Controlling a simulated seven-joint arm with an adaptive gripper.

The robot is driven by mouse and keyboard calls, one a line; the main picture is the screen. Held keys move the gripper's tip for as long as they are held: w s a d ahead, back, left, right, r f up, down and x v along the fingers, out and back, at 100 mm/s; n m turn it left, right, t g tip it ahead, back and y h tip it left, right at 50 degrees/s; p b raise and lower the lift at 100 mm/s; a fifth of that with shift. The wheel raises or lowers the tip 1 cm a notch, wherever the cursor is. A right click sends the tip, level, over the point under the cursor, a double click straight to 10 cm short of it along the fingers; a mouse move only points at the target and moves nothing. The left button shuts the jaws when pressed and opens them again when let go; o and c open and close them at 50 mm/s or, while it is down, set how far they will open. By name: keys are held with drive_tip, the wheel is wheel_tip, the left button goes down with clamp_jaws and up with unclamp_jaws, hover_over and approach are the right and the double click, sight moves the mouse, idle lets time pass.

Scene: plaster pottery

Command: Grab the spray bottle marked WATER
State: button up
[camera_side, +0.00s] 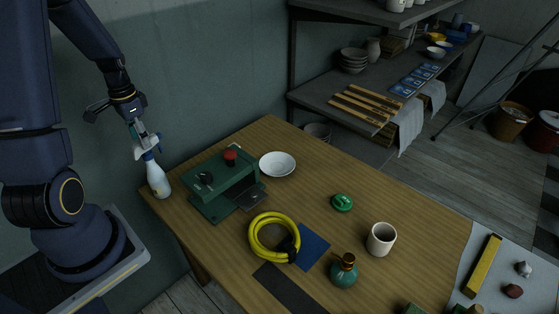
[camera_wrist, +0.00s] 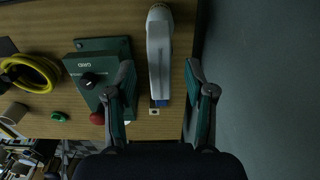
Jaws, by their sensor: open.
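A white spray bottle (camera_side: 159,182) with a blue collar stands at the left end of the wooden table (camera_side: 318,172). No WATER marking can be read on it. My gripper (camera_side: 143,141) is over the bottle's top in the side view. In the wrist view the white bottle (camera_wrist: 158,50) shows between the two spread fingers of my gripper (camera_wrist: 158,68), with a gap on each side. The fingers are open and do not appear to grip it. Part of the spray head is hidden by the gripper in the side view.
A green control box (camera_side: 223,183) with a red button stands just right of the bottle. The wall rises close behind the bottle.

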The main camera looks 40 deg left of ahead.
drive_tip(key=shift+f, duration=1.55)
clamp_jaws()
